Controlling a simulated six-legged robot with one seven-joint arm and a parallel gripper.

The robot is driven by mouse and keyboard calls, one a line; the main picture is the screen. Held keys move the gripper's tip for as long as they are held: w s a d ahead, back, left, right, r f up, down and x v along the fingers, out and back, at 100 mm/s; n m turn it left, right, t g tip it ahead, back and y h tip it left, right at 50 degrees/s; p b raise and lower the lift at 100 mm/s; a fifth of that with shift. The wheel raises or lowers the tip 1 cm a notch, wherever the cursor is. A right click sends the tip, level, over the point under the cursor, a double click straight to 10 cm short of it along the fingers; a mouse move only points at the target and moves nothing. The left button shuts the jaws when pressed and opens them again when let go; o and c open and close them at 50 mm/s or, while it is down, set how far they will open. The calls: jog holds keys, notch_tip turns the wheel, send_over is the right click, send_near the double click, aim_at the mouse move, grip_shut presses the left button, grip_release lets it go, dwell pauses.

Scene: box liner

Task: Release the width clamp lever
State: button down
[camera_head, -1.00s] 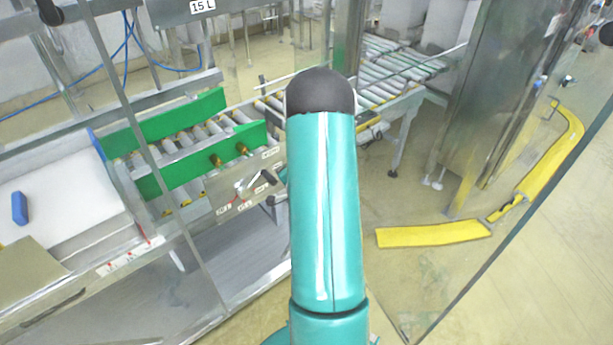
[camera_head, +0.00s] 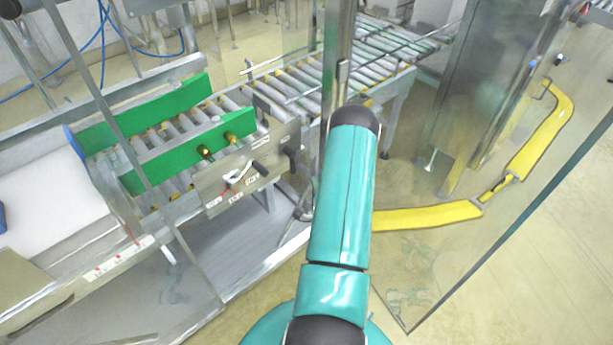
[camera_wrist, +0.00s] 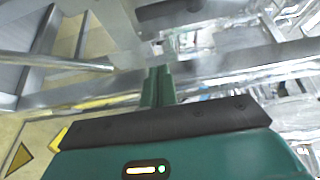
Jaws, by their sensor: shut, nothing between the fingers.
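The clamp lever (camera_head: 240,172) is a small light-coloured handle on a grey metal plate (camera_head: 222,190) at the side of the roller conveyor, left of my arm in the head view. Small labels sit around it. Two green guide boards (camera_head: 190,152) stand above the rollers, the near one with two brass knobs (camera_head: 218,144). My gripper (camera_wrist: 158,72) shows in the wrist view with its green fingers together and nothing between them. It points at blurred metal framework. The gripper does not show in the head view, so its distance from the lever cannot be told.
A clear panel with metal posts (camera_head: 130,150) stands in front of the conveyor. A white-topped table (camera_head: 45,205) is at the left. Metal bars (camera_wrist: 70,62) lie close around the gripper in the wrist view.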

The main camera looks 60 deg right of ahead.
jog(key=w+d, duration=0.3)
jog(key=w, duration=0.5)
jog(key=shift+w, duration=0.2)
